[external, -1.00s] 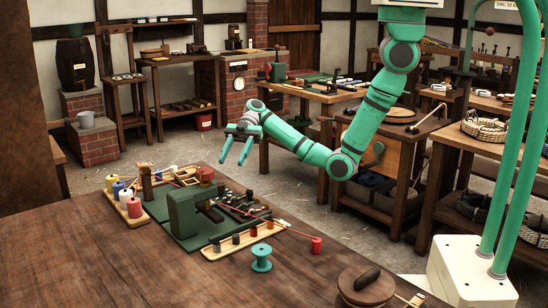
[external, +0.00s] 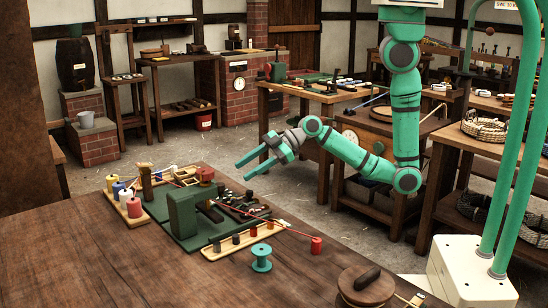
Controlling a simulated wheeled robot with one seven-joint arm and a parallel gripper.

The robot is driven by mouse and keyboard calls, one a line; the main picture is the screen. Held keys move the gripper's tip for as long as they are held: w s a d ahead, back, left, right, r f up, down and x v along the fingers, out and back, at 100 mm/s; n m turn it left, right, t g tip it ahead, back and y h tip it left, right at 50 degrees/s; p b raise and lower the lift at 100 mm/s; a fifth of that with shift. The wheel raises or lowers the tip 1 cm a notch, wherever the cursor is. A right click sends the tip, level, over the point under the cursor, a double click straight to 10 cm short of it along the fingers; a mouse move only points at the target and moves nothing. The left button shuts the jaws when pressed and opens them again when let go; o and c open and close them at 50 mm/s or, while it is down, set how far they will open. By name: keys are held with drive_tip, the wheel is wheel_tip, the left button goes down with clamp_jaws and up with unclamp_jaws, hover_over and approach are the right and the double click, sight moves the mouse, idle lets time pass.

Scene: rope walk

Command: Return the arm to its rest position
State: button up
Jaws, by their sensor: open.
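My gripper (external: 241,170) is open and empty. My arm is bent, with the elbow low at the right and the forearm rising to the left toward the wrist.
Side benches stand behind my arm.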

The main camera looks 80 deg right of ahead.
drive_tip(key=s+d+f+m+t+h, duration=0.1)
drive_tip(key=s+d+f+m+h, duration=0.2)
drive_tip(key=s, duration=0.5)
drive_tip(key=s+d+f+m+t+h, duration=0.15)
drive_tip(key=s+d+m, duration=0.25)
drive_tip(key=s, duration=0.5)
drive_tip(key=s+d+r+m, duration=0.1)
drive_tip(key=s+r, duration=0.1)
drive_tip(key=s, duration=0.5)
drive_tip(key=s+d+r+m+t+h, duration=0.1)
drive_tip(key=s+d+r, duration=0.1)
drive_tip(key=s, duration=0.5)
drive_tip(key=shift+r, duration=0.55)
drive_tip(key=shift+t, duration=0.25)
